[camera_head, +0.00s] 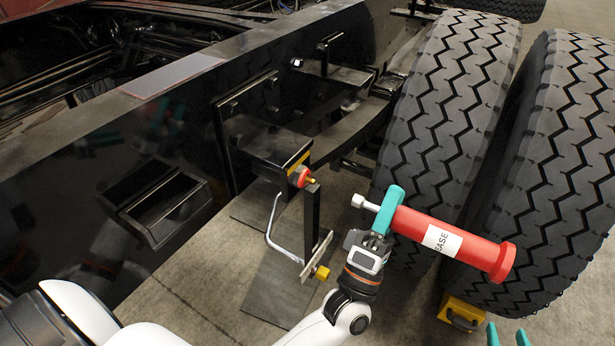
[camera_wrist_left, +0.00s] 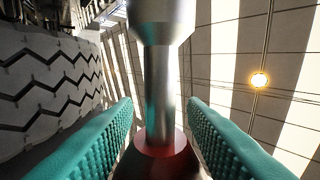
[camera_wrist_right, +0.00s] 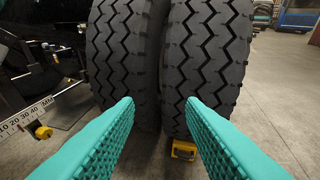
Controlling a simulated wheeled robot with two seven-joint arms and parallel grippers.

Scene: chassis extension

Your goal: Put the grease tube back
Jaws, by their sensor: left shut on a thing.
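The grease tube (camera_head: 468,248) is a red cylinder with a white label and a silver nozzle end. It is held in the air in front of the truck tires, tilted with its flared red end down to the right. My left gripper (camera_head: 386,212) is shut on it near the silver end. In the left wrist view the silver neck of the tube (camera_wrist_left: 160,90) runs between the teal fingers, with a red collar below. My right gripper (camera_head: 508,338) shows only its teal fingertips at the bottom edge. In the right wrist view its fingers (camera_wrist_right: 160,125) are apart and empty.
Two large tires (camera_head: 445,110) stand behind and right of the tube. A yellow chock (camera_head: 461,313) sits on the floor below them. The black chassis rail (camera_head: 90,170) fills the left, with a bracket bearing a red-and-brass fitting (camera_head: 300,177) and a yellow knob (camera_head: 321,272).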

